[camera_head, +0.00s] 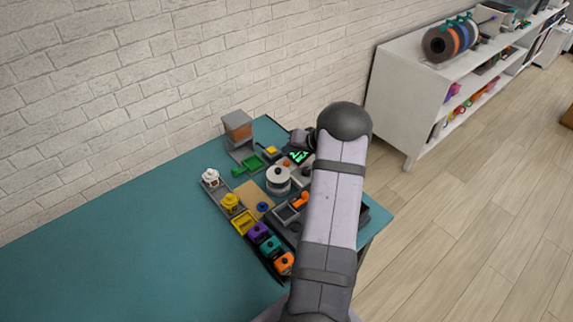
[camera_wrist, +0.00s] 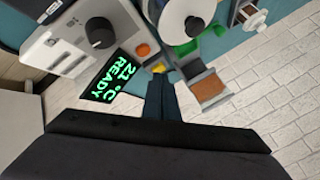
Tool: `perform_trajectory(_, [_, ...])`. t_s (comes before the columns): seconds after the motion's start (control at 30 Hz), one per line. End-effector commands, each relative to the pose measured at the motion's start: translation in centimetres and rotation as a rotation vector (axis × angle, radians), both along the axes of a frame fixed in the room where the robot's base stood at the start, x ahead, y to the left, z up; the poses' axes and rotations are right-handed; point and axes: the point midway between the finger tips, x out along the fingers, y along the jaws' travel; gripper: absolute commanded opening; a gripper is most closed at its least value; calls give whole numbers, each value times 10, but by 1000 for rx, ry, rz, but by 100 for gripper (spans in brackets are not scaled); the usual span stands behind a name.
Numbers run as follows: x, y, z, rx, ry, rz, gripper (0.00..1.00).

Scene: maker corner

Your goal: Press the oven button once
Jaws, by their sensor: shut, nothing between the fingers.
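A pale box with a black knob (camera_wrist: 99,33) and a dark display (camera_wrist: 110,79) reading "21 °C READY" in green looks like the oven. An orange round button (camera_wrist: 143,50) sits beside it in the wrist view and shows in the head view (camera_head: 286,164). A yellow piece (camera_wrist: 158,68) lies just beyond my fingertips; the head view shows it on a small grey block (camera_head: 271,152). I cannot tell for sure which is the oven button. My gripper (camera_wrist: 161,76) is shut and empty, its tips close to the yellow piece; contact is unclear. My arm hides part of the oven in the head view.
A white round drum (camera_head: 278,180), a green tray (camera_head: 248,165) and a grey-and-orange hopper (camera_head: 238,130) stand close by. Several coloured blocks line a rail (camera_head: 222,198) at the left. The teal table (camera_head: 110,250) is clear on the left; a brick wall stands behind.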

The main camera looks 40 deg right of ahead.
Motion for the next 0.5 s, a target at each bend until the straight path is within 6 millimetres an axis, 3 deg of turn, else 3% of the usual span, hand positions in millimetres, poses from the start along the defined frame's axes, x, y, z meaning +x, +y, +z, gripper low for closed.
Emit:
perform_trajectory(0.07, [0, 0, -14, 0, -1, -1, 0])
perform_trajectory(0.2, [0, 0, -23, -1, -1, 0, 0])
perform_trajectory(0.5, [0, 0, -30, 0, -1, -1, 0])
